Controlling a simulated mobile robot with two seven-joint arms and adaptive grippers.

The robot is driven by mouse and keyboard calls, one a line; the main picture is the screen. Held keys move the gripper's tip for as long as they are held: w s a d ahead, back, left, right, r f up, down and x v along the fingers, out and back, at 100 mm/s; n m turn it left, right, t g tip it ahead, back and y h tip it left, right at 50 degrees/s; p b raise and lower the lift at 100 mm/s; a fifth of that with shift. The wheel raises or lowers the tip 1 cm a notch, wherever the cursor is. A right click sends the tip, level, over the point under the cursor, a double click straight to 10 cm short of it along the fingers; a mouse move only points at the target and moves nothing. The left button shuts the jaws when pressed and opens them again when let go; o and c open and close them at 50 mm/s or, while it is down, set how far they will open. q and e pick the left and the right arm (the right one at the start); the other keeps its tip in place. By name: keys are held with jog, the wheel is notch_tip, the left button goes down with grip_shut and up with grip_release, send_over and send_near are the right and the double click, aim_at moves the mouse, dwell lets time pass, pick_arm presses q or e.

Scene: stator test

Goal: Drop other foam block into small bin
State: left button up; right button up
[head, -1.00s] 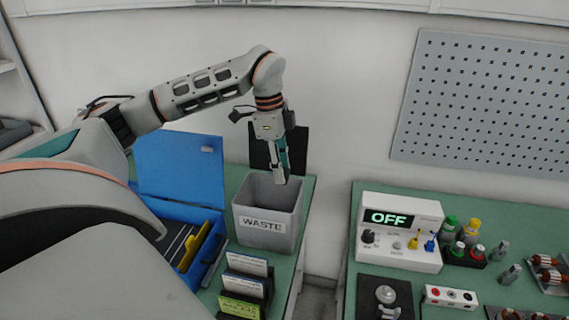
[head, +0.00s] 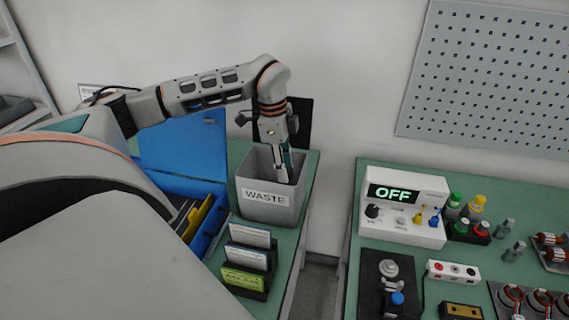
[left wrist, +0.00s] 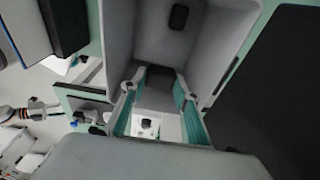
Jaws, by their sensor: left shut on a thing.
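The small grey bin marked WASTE (head: 268,216) stands on the left bench. My left gripper (head: 285,180) points down into its mouth, with the fingertips below the back rim. In the left wrist view, my left gripper (left wrist: 158,88) is shut on a dark grey foam block (left wrist: 157,90), partly hidden between the fingers. Another dark block (left wrist: 179,17) lies inside the bin.
An open blue case (head: 185,150) stands left of the bin. Upright cards in black holders (head: 246,258) stand in front of it. The right bench holds a tester reading OFF (head: 402,208), bottles and small parts. A gap separates the benches.

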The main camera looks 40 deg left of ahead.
pick_arm(q)
jog(key=shift+f, duration=0.6)
jog(key=shift+f+b, duration=0.35)
jog(key=shift+b, duration=0.1)
jog(key=shift+f+b, duration=1.55)
jog(key=shift+f, duration=1.1)
jog(key=shift+f+b, duration=0.75)
jog(key=shift+f, duration=1.05)
pick_arm(e)
notch_tip(320, 180, down, 6)
jog(key=shift+s+a+f, duration=0.2)
jog(key=shift+s+f, duration=0.05)
jog(key=shift+s, duration=0.05)
pick_arm(q)
jog(key=o, duration=0.8)
pick_arm(e)
jog(key=shift+s+f, duration=0.1)
jog(key=shift+f, duration=0.05)
pick_arm(q)
jog(key=shift+r, duration=0.15)
